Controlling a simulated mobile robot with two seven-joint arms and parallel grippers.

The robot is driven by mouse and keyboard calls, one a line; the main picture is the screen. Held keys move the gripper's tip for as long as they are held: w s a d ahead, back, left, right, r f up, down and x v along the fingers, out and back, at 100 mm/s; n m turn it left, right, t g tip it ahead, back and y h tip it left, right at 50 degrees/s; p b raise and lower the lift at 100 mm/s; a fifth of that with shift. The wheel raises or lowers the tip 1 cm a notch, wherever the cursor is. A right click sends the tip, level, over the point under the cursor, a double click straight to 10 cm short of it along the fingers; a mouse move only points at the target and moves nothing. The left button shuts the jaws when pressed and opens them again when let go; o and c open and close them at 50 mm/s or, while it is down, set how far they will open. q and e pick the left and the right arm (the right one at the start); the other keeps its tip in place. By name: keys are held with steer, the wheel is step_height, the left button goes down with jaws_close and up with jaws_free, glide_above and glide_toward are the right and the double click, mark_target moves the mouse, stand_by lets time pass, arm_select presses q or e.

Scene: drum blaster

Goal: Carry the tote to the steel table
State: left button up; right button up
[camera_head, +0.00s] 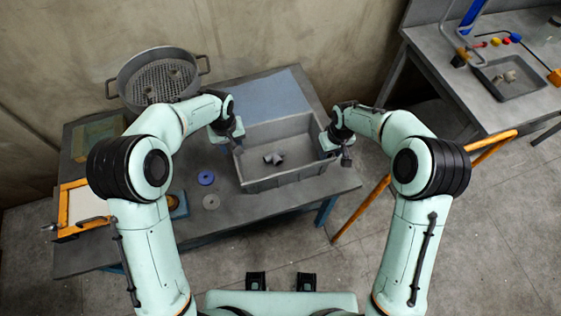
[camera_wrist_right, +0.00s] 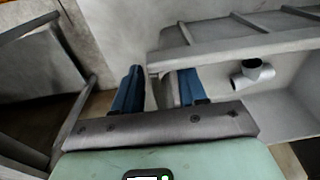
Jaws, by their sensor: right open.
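The tote (camera_head: 290,181) is a grey open bin on the near workbench. A grey pipe fitting (camera_head: 274,158) lies on its floor and also shows in the right wrist view (camera_wrist_right: 254,73). My right gripper (camera_head: 345,153) is at the tote's right end. In the right wrist view its blue fingers (camera_wrist_right: 158,84) are apart, with the tote's end wall between them. My left gripper (camera_head: 236,143) is at the tote's left end; its fingers are too small and hidden to read. A grey metal table (camera_head: 432,62) stands at the upper right, apart from the workbench.
The workbench (camera_head: 215,232) also holds a round perforated basket (camera_head: 155,78), a blue disc (camera_head: 206,177), a grey disc (camera_head: 211,202) and an orange-framed box (camera_head: 82,205). The right table carries a dark tray (camera_head: 512,80) and coloured parts. An orange rail (camera_head: 361,208) stands between the two tables.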

steer(key=shift+r, duration=0.25)
arm_select(q)
step_height(320, 180, up, 10)
steer(key=shift+s+r, duration=0.25)
steer(key=shift+s, duration=0.15)
arm_select(e)
step_height(320, 180, up, 12)
steer(key=shift+s+d+f, duration=0.25)
steer(key=shift+s+d, duration=0.05)
steer(key=shift+s, duration=0.05)
